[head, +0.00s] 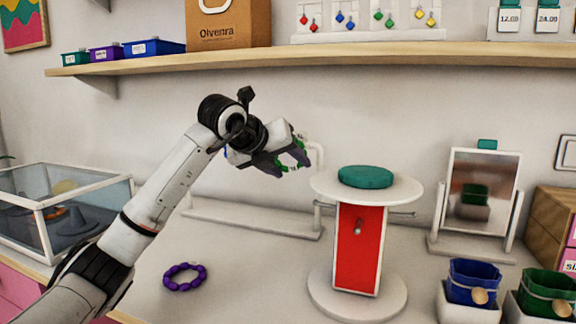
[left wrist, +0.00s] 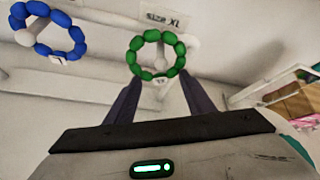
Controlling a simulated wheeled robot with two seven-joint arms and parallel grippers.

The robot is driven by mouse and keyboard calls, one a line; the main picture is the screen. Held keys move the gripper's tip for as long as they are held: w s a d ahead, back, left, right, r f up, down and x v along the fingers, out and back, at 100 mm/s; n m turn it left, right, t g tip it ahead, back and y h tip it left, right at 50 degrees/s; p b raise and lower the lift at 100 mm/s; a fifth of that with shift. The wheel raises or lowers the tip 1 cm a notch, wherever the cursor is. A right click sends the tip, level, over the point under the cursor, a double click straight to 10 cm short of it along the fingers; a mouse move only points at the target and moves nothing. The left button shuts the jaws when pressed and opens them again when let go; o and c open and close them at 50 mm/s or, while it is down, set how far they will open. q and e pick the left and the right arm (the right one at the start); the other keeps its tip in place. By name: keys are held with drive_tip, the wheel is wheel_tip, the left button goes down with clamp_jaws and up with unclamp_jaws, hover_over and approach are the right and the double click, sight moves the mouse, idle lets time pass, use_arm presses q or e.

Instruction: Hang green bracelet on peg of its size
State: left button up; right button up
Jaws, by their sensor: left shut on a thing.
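My left gripper (head: 292,160) is shut on the green bracelet (left wrist: 136,58), a ring of green beads with a small white tag. In the head view only bits of green show between the fingers. In the left wrist view the bracelet is upright in front of a pale peg (left wrist: 174,45) under a "SIZE XL" label (left wrist: 163,20). I cannot tell whether the ring is around the peg or only in front of it. A blue bracelet (left wrist: 74,51) hangs on a neighbouring peg (left wrist: 32,33). My right gripper is not in view.
The white rack (head: 250,221) stands behind my left arm. A round white stand (head: 325,184) with a teal pad is just right of the gripper. A purple bracelet (head: 184,286) lies on the table. A mirror (head: 480,190) stands right; a shelf (head: 380,54) runs above.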

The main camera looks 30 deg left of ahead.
use_arm(q)
drive_tip(key=o, duration=1.1)
drive_tip(key=v, duration=1)
drive_tip(key=shift+s, duration=0.15)
